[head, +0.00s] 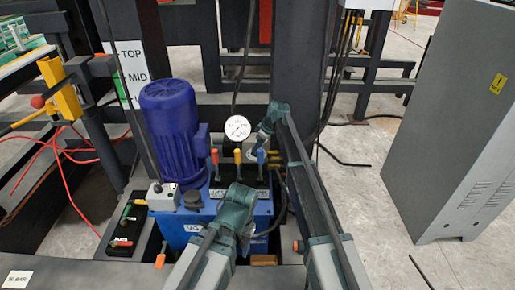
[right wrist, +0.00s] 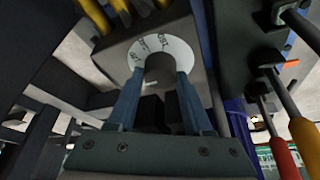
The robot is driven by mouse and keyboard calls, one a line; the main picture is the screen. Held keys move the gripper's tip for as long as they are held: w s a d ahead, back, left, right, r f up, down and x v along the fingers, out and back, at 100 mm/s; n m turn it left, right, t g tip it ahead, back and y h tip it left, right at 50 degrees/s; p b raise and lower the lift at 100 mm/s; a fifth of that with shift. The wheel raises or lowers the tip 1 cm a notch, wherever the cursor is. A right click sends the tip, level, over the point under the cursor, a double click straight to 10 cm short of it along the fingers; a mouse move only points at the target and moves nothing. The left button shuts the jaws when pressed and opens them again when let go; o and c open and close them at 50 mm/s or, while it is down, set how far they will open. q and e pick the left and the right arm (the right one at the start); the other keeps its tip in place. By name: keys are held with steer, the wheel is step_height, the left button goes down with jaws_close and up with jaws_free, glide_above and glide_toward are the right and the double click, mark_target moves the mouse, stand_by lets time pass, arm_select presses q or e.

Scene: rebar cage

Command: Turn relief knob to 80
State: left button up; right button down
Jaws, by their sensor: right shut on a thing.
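The relief knob (right wrist: 160,68) is a dark round cylinder in front of a white dial plate (right wrist: 178,47) with printed marks, in the right wrist view. My right gripper (right wrist: 160,82) is shut on the knob, with one blue-grey finger on each side.
A white pressure gauge (head: 237,128) and red, orange and blue-handled levers (head: 238,157) stand close to my right gripper. A blue motor (head: 174,125) is to the left. A dark post (head: 303,70) rises behind. A grey cabinet (head: 445,125) stands at right, with clear floor before it.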

steer(key=n, duration=0.2)
steer(key=n+g, duration=0.1)
steer(key=shift+w+n+y, duration=0.2)
steer(key=shift+n+y, duration=0.1)
steer(key=shift+n, duration=0.1)
steer(key=shift+n+g, duration=0.9)
steer(key=shift+n, duration=0.9)
steer(key=shift+c, duration=1.6)
jaws_free()
steer(key=shift+r, duration=0.15)
